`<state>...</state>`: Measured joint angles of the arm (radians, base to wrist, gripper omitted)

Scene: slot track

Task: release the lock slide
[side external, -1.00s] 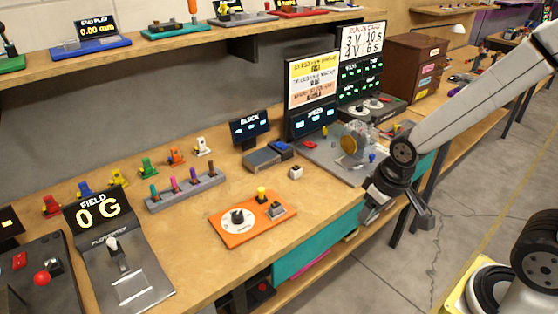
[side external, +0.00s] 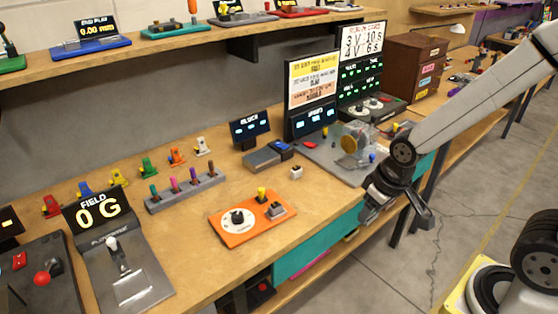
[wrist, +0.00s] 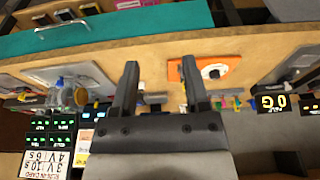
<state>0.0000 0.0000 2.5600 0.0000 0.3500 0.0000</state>
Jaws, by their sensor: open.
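My gripper (side external: 372,208) hangs open and empty off the bench's front edge, right of the orange panel. In the wrist view its two fingers (wrist: 160,72) stand apart with nothing between them. I cannot tell for sure which part is the lock slide. A low grey block unit (side external: 262,158) with a blue piece (side external: 281,147) sits mid-bench in front of a small display (side external: 250,130). At the left, a grey plate (side external: 126,276) under the FIELD sign has a slot and a white-topped lever (side external: 112,244). My gripper is apart from all of these.
An orange panel (side external: 229,230) with a dial also shows in the wrist view (wrist: 228,80). Behind it lies a grey strip (side external: 187,192) with coloured pegs. A grey board (side external: 325,165) with a clear round part stands near my arm.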

